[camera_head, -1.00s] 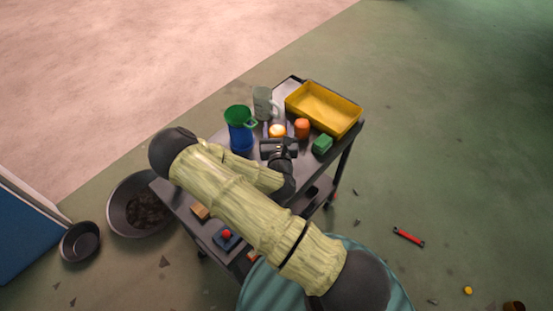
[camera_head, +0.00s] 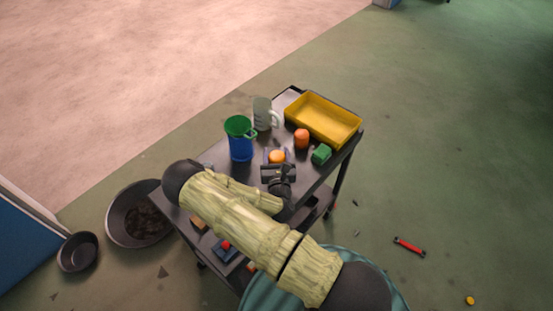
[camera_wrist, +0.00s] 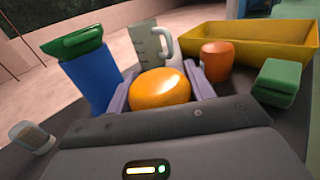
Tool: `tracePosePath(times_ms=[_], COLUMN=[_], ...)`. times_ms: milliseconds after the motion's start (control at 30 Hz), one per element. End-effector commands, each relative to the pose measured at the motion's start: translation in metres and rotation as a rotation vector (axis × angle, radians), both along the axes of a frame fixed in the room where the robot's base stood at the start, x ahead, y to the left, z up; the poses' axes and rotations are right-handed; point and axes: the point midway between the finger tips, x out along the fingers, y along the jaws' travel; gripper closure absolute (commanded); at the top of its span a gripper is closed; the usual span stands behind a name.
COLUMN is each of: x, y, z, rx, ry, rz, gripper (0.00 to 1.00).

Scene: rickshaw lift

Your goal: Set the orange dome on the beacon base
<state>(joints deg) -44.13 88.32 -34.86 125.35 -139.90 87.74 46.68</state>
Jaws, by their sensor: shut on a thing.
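The orange dome (camera_wrist: 160,88) sits between my gripper's two pale purple fingers in the wrist view. It also shows in the head view (camera_head: 277,156), at the tip of my gripper (camera_head: 277,162), over the dark cart top (camera_head: 318,176). My gripper is shut on the dome, and the dome looks upright. I cannot make out the beacon base for sure; it may be hidden under the dome, my gripper or my arm. I cannot tell whether the dome touches anything below it.
An orange cylinder (camera_head: 302,138), green block (camera_head: 321,154) and yellow tray (camera_head: 340,134) are right. A small pale cylinder (camera_wrist: 30,138) shows at left in the wrist view.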

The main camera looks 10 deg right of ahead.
Motion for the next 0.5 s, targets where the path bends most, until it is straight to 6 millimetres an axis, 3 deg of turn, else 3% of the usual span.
tracePosePath(times_ms=[200,500], x=[0.000,0.000], y=[-0.001,0.000], z=[-0.026,-0.027], rx=[-0.001,0.000], ry=[0.000,0.000], rz=[-0.001,0.000], gripper=[0.73,0.73])
